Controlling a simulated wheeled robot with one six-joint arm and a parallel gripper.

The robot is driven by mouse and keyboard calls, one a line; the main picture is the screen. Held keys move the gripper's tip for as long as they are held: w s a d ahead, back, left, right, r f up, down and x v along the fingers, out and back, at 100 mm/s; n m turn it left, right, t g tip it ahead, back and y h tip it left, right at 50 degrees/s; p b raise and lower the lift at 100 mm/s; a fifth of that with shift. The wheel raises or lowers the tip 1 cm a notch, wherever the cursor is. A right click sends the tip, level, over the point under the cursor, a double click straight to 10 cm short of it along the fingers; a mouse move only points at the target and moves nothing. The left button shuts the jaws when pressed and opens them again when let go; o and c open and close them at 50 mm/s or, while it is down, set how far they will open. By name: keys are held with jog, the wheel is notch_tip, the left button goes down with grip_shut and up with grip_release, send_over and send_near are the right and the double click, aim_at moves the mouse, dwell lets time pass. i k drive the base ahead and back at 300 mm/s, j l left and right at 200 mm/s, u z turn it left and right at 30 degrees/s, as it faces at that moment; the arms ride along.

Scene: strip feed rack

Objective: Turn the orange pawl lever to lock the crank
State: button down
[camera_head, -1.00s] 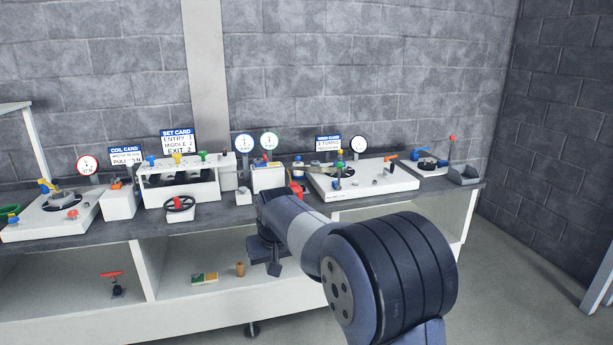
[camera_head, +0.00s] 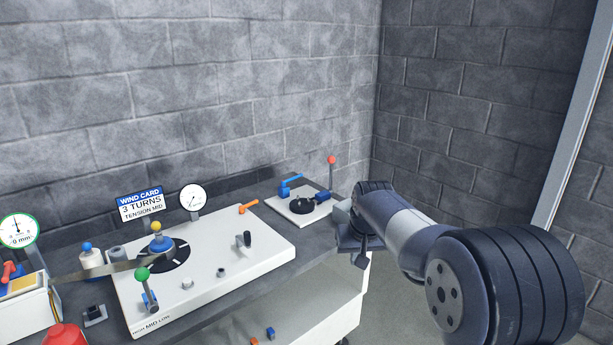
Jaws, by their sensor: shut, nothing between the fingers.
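The orange pawl lever (camera_head: 249,207) sits on the far right part of the white winding plate (camera_head: 215,285), its bar tilted up to the right. A small black upright handle (camera_head: 247,238), which looks like the crank's knob, stands on the same plate just in front of it. My gripper (camera_head: 359,258) is to the right of the plate, in front of the bench's right end, pointing down. It is shut and empty, well apart from the lever. My wrist partly hides its fingers.
A blue-capped spool (camera_head: 160,243) and a green-knobbed lever (camera_head: 148,290) stand on the plate's left. A smaller white unit (camera_head: 291,214) with blue levers and a red-knobbed lever (camera_head: 331,172) is at the bench's right end. A brick wall rises behind.

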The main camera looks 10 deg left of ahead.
aim_at(241, 208)
jog(key=i, duration=0.65)
jog(key=i+l, duration=0.15)
jog(key=i, duration=0.45)
jog(key=i+j+u, duration=0.15)
jog(key=i+u, duration=0.45)
jog(key=u, duration=0.2)
jog(key=i+u, duration=0.4)
jog(key=k+j, duration=0.05)
jog(key=k, duration=0.05)
